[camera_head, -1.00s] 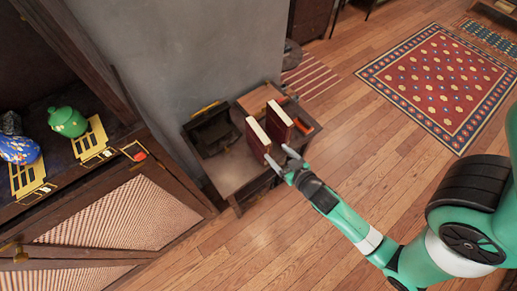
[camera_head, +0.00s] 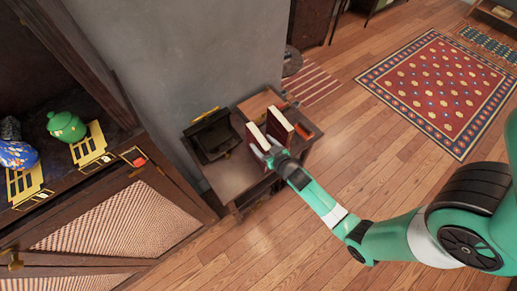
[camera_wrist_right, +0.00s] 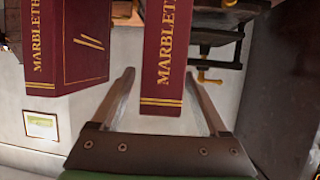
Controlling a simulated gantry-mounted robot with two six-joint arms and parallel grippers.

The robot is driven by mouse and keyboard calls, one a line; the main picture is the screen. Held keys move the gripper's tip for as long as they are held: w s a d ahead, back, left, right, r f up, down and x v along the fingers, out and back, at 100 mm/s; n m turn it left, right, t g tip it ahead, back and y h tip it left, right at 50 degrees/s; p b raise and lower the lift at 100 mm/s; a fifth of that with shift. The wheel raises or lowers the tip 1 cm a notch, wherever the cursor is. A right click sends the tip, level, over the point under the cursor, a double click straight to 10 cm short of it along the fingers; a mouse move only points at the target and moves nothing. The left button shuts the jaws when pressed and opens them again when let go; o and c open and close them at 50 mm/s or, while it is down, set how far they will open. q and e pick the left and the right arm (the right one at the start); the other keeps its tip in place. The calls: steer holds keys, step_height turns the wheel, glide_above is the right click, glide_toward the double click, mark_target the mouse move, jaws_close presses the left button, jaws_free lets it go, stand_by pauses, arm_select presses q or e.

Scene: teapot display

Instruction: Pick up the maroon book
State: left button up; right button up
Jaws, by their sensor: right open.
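Two maroon books stand upright side by side on a small wooden table. The left book (camera_head: 257,137) and the right book (camera_head: 280,127) show pale page edges on top. In the right wrist view, one maroon book (camera_wrist_right: 163,60) with gold lettering stands spine-on, its near end between my open fingers with a gap on each side. The other maroon book (camera_wrist_right: 75,45) is to the left, outside the fingers. My right gripper (camera_head: 270,157) is at the near end of the left book; its fingers (camera_wrist_right: 160,76) also show in the wrist view. My left gripper is out of view.
The wooden table (camera_head: 237,174) also holds a dark open box (camera_head: 212,136) left of the books and a small red item (camera_head: 304,131) to their right. A grey wall stands behind. A cabinet with a green teapot (camera_head: 67,127) is at left.

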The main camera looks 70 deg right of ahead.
steer(key=shift+w+d+f, duration=0.1)
steer(key=shift+w, duration=0.1)
jaws_close()
stand_by(1.3)
